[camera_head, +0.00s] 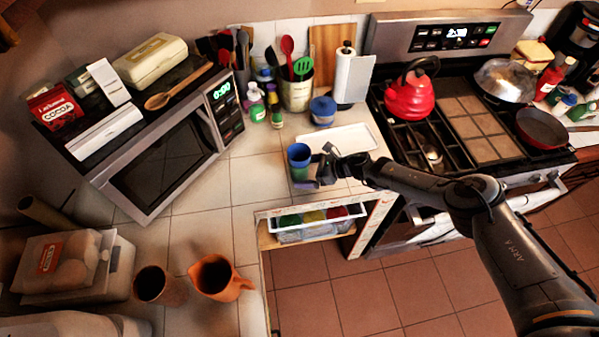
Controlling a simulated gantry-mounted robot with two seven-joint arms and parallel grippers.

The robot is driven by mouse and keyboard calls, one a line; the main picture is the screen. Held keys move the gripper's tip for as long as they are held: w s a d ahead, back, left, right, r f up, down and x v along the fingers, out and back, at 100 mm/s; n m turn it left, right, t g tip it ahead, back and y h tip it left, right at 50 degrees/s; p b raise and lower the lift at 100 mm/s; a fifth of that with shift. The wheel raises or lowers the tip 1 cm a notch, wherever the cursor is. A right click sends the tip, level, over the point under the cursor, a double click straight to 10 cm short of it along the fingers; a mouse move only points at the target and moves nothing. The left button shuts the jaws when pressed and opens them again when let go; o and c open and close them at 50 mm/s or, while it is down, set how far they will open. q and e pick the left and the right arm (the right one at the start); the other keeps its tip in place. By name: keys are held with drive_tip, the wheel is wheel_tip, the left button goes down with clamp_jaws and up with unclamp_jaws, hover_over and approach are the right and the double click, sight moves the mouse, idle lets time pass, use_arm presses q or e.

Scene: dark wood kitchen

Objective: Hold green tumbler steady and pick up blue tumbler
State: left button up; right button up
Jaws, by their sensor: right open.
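The blue tumbler (299,154) stands upright near the front edge of the tiled counter, left of the white tray. The green tumbler (299,173) shows just below it, and the blue one appears to sit in or on it. My right gripper (318,167) is open, close to the right side of the two tumblers. One finger shows by the blue tumbler's side and one near the green tumbler's base. I cannot tell whether either finger touches. My left gripper is not in view.
A white tray (340,139) lies behind my right gripper. A blue lidded pot (323,111) and small bottles (257,106) stand farther back. The counter left of the tumblers is clear.

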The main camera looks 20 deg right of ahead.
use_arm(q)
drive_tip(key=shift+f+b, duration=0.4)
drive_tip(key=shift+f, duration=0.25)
use_arm(e)
drive_tip(key=shift+x, duration=0.8)
drive_tip(key=c, duration=0.9)
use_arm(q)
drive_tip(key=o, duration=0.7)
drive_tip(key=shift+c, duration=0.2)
use_arm(e)
drive_tip(key=shift+o, duration=0.2)
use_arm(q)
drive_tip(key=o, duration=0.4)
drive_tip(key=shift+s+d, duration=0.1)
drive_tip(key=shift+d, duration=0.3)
use_arm(e)
drive_tip(key=shift+d, duration=0.1)
